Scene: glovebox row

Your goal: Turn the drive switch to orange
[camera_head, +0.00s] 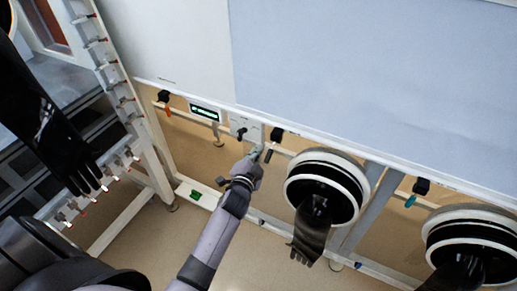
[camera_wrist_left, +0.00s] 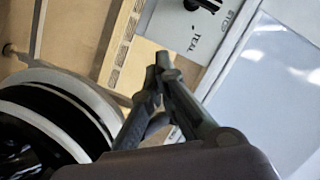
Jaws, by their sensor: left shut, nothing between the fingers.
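A light grey switch panel (camera_head: 249,124) is fixed below the glovebox front, with a small dark knob (camera_head: 241,132) on it. In the left wrist view the panel (camera_wrist_left: 178,25) is at the top, and its black knob (camera_wrist_left: 203,4) is partly cut off by the top edge. Small lettering beside the knob seems to read "TEAL". The knob's pointing direction is unclear. My left gripper (camera_head: 257,151) is just below and right of the panel. In the left wrist view its fingertips (camera_wrist_left: 161,66) meet, empty, apart from the knob. My right gripper is not in view.
A lit display (camera_head: 205,111) sits left of the panel. A black valve with a dark handle (camera_head: 276,135) is close on its right. A round glove port (camera_head: 329,166) with a hanging black glove (camera_head: 307,240) is right of my left gripper. A white frame post (camera_head: 150,145) stands left.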

